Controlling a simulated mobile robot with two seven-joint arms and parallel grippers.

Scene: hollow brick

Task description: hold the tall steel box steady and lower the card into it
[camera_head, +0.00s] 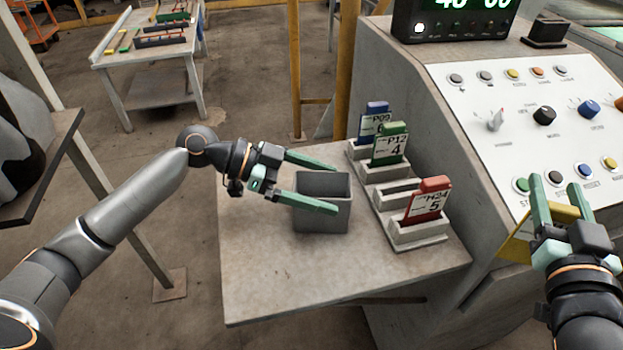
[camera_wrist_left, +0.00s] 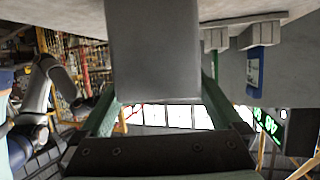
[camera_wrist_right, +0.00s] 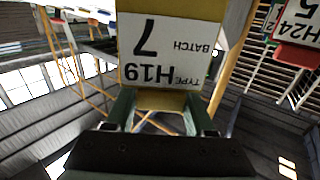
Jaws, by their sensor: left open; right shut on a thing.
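The tall steel box (camera_head: 322,218) is a grey, open-topped box standing upright on the small table. My left gripper (camera_head: 327,188) is open, with one finger on the far side and one on the near side of the box; I cannot tell if they touch it. In the left wrist view the box (camera_wrist_left: 153,50) fills the space between the fingers. My right gripper (camera_head: 557,215) is shut on the yellow card (camera_head: 517,240) at the right, in front of the console. The right wrist view shows the card's white label (camera_wrist_right: 165,50), reading H19, 7, BATCH.
A blue card (camera_head: 375,120), a green card (camera_head: 391,146) and a red card (camera_head: 428,202) stand in grey holders right of the box. The sloped console (camera_head: 480,120) with knobs and buttons rises behind them. The table's front left (camera_head: 262,275) is bare.

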